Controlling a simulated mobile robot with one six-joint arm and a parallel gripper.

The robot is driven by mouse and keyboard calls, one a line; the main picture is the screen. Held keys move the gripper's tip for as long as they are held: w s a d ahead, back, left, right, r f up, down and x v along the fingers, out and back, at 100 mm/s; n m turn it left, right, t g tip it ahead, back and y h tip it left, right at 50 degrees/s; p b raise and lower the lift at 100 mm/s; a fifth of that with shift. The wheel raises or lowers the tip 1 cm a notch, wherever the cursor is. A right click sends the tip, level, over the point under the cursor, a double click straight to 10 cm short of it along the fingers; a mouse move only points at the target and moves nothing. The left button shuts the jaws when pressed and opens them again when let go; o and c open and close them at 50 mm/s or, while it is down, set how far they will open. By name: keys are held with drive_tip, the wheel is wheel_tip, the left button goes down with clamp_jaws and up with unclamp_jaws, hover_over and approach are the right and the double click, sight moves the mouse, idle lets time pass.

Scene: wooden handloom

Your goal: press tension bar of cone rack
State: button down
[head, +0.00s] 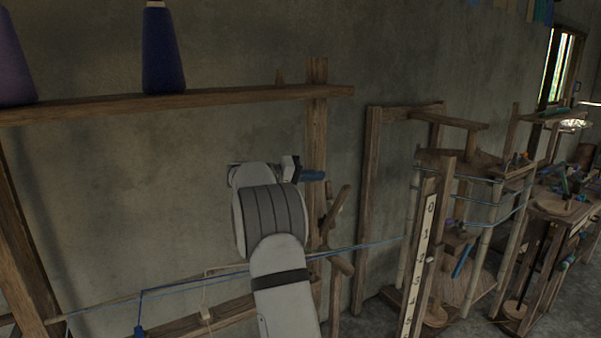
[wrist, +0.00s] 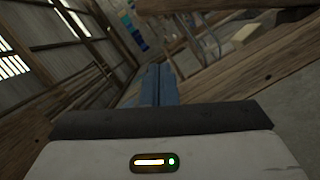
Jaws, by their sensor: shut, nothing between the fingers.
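The cone rack is a wooden frame with a top shelf (head: 220,98) and a right post (head: 316,130) in the head view. A purple cone (head: 12,60) and a dark blue cone (head: 162,50) stand on the shelf. A short slanted wooden bar (head: 337,208) shows beside the right post; I cannot tell whether it is the tension bar. My gripper (head: 318,175) has its blue fingers near the right post, above the slanted bar in the picture. Contact cannot be told. In the wrist view the fingers (wrist: 159,78) are together and empty, with wooden beams (wrist: 250,65) close to their right.
Blue yarn (head: 365,245) runs across the lower part of the rack. A lower wooden rail (head: 180,325) lies behind my arm. To the right stand a tall wooden frame (head: 368,200), a pale numbered scale (head: 420,265) and a cluttered table (head: 560,203).

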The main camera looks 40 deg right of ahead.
drive_tip(key=shift+s+d+f+p, duration=0.25)
drive_tip(key=shift+s+d+f, duration=0.1)
drive_tip(key=shift+s, duration=0.4)
drive_tip(key=shift+s+d+f+p, duration=0.3)
drive_tip(key=shift+s+f, duration=0.1)
drive_tip(key=shift+s, duration=0.3)
drive_tip(key=shift+s+d+f+p, duration=0.25)
drive_tip(key=shift+s+d+f, duration=0.1)
drive_tip(key=shift+s, duration=0.4)
